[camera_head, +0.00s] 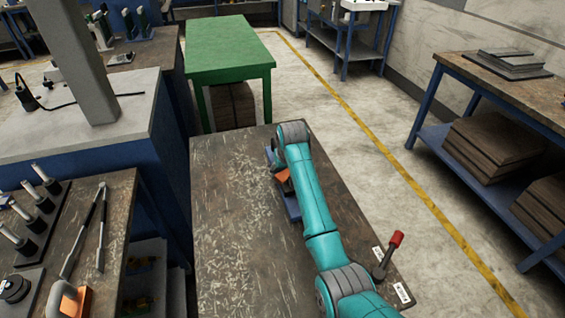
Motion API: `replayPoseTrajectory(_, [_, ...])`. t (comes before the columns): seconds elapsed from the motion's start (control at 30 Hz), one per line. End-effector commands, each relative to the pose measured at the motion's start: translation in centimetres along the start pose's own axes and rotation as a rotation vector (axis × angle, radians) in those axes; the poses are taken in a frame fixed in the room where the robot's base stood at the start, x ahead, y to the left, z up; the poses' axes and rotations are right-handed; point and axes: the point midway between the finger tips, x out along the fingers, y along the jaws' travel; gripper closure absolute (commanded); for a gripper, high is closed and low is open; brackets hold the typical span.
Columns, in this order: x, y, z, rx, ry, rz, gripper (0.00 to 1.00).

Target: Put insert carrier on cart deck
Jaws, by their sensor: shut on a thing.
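My teal arm reaches out over a worn brown deck (235,245), which looks like the cart deck. My gripper (277,166) is at the left of the wrist, partly hidden by it, and is shut. An orange piece (284,182) and a blue block (292,207) show just below it, partly covered by the arm. They look like the insert carrier in its grip. I cannot tell whether the block touches the deck or hangs above it.
A red-handled lever (391,250) stands at the deck's right edge. A green table (228,45) lies beyond. A bench with tools (85,215) is at left, a workbench (515,85) at right. The deck's left half is clear.

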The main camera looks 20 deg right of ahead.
Motion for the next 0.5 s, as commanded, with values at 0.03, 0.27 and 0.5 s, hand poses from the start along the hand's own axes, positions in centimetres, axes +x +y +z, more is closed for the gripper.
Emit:
replayPoseTrajectory(0.03, [0.17,0.00,-0.05,0.000,0.004,0.000,1.00])
replayPoseTrajectory(0.27, [0.54,0.00,0.07,0.000,0.006,0.000,1.00])
replayPoseTrajectory(0.5, [0.78,0.00,0.31,0.000,0.000,0.000,0.23])
